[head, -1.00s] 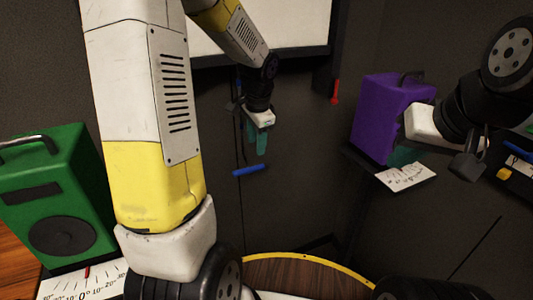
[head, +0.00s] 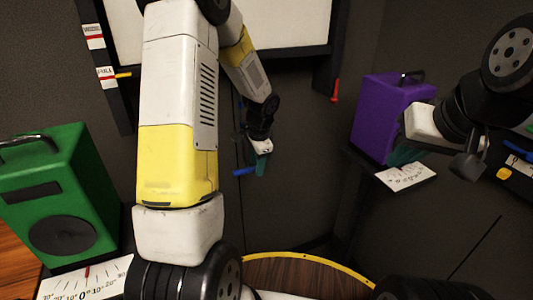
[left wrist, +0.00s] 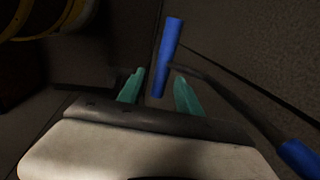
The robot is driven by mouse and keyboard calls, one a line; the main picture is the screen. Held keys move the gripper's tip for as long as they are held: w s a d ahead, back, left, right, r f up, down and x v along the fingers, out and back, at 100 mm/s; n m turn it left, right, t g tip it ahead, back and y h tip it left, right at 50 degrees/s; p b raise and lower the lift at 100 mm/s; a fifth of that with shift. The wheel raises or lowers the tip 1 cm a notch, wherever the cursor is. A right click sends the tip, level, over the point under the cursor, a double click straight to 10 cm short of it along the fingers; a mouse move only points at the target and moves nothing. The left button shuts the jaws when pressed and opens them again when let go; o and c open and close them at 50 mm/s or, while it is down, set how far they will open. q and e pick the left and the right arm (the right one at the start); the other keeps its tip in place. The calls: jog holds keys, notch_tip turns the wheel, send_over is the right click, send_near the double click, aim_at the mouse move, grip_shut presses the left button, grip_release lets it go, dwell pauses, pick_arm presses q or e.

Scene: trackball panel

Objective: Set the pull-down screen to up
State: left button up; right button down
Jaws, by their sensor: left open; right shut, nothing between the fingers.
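A white panel (head: 290,30) with a dark lower frame, apparently the pull-down screen, is at the top of the head view. A blue handle (head: 243,172) is below it, partly hidden by my left gripper (head: 259,168). In the left wrist view, a blue bar (left wrist: 168,55) lies between and beyond the open teal fingers of my left gripper (left wrist: 158,88). A dark rod runs from near it to a second blue piece (left wrist: 298,158) at the lower right. Contact cannot be told. My right gripper (head: 404,155) is shut and empty near a purple box.
Two labels (head: 105,75) with a yellow pointer (head: 123,75) at the lower one are on the left. A green box (head: 75,190) stands left and the purple box (head: 385,115) right, each with a dial card. A red tab (head: 335,90) hangs beside the panel.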

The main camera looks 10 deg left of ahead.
pick_arm(q)
grip_shut()
dwell(1.4)
